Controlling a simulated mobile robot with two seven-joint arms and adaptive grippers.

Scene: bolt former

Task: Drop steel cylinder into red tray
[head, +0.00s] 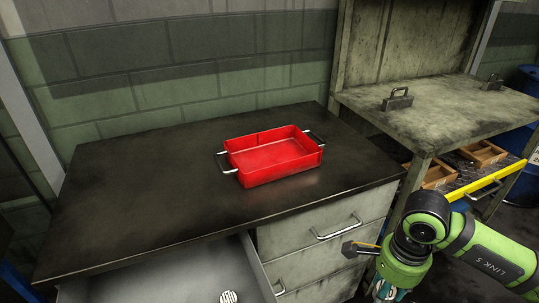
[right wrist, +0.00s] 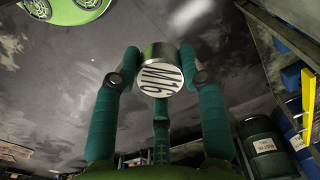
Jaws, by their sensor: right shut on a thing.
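The red tray (head: 272,168) is an open, empty-looking rectangular box with metal handles at both ends. It sits on the dark top of the workbench. My right gripper (head: 385,293) is at the bottom right of the head view, in front of the bench's drawers and well away from the tray. In the right wrist view my right gripper (right wrist: 160,75) is shut on a steel cylinder (right wrist: 161,80) with M16 on its flat end. That cylinder is hidden in the head view. My left gripper does not show.
An open drawer (head: 150,280) juts from the bench at bottom left. Another round metal piece with lettering (head: 229,297) shows in it, cut by the frame. A side table (head: 450,110) with a yellow-edged drawer stands right. The dark benchtop (head: 130,200) around the tray is clear.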

